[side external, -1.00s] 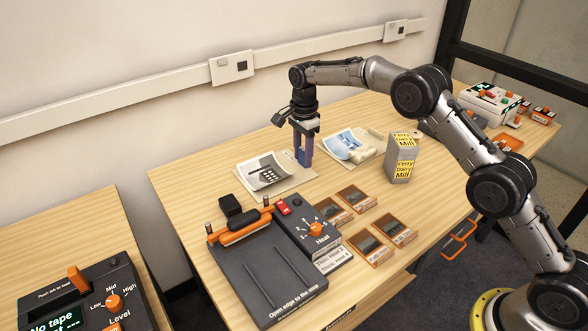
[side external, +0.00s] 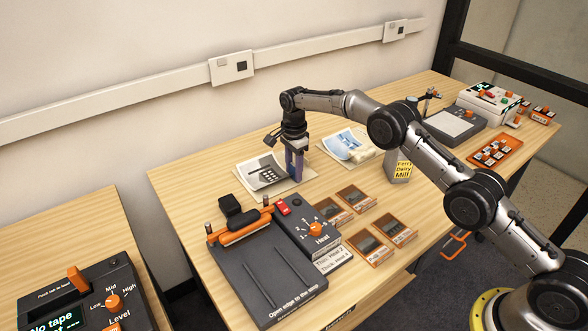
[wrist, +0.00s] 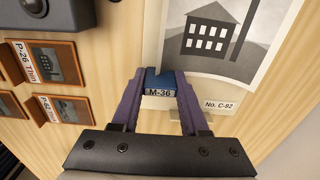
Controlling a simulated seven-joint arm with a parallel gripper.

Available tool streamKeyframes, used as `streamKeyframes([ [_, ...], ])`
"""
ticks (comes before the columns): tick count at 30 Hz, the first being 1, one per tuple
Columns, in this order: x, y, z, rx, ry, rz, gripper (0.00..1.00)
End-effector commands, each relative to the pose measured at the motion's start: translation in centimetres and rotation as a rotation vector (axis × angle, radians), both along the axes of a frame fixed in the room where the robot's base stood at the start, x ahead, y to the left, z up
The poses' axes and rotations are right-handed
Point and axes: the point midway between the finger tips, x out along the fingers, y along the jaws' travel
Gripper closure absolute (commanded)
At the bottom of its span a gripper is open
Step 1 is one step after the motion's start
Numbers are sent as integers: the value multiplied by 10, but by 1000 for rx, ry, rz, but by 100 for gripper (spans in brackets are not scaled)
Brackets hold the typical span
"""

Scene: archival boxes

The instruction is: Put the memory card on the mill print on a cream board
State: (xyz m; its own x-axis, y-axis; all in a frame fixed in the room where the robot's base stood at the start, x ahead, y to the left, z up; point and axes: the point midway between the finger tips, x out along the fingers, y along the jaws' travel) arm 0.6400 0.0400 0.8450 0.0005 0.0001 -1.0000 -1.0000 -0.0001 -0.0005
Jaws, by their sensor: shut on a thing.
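My gripper (side external: 294,174) points down at the right edge of the mill print. In the wrist view its purple fingers (wrist: 158,88) are shut on the memory card, a small blue block (wrist: 160,82) labelled M-36. The mill print (side external: 260,172) is a grey picture of a dark building with windows and a chimney, curled at one side. It also shows in the wrist view (wrist: 225,45), beside a label No. C-92. Its cream board (wrist: 152,40) lies under it. The card is over the board's edge area; I cannot tell whether it touches.
A blue print (side external: 348,146) lies on another board to the right. A Ferry Dairy Mill carton (side external: 402,170) stands behind my arm. Several orange-edged tiles (side external: 367,245) and a dark heat machine (side external: 262,275) are in front. An orange tray (side external: 495,150) is at the far right.

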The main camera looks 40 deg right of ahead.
Motion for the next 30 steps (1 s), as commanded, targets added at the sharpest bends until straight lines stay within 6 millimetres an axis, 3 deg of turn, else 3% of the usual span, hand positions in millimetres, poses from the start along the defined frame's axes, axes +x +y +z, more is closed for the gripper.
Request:
streamKeyframes([
  [6, 0, 0, -3, 0, 0, 0, 100],
  [7, 0, 0, -3, 0, -1, 0, 52],
  [12, 0, 0, -3, 0, 0, 0, 26],
  [23, 0, 0, 2, 0, -1, 0, 26],
  [30, 1, 0, 42, 0, -5, 0, 26],
])
